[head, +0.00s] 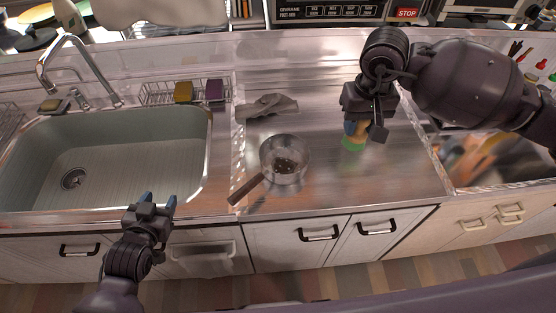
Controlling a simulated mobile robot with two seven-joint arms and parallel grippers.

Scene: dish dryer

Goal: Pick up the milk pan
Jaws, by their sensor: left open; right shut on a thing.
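The milk pan (285,174) sits upright on the metal counter right of the sink. It is a small grey pan with dark specks inside, and its brown handle points to the lower left, towards the counter's front edge. My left gripper (158,199) is open and empty at the sink's front edge, left of the pan handle and apart from it. My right gripper (362,130) is right of the pan and shut on a small green and yellow item (353,143). What that item is, I cannot tell; the gripper partly hides it.
A sink (120,150) with a tap (75,60) fills the left. A grey cloth (267,106) lies behind the pan. A wire rack (150,98) holds a yellow sponge (183,92) and a purple one (214,90). An open compartment (490,187) is at the right.

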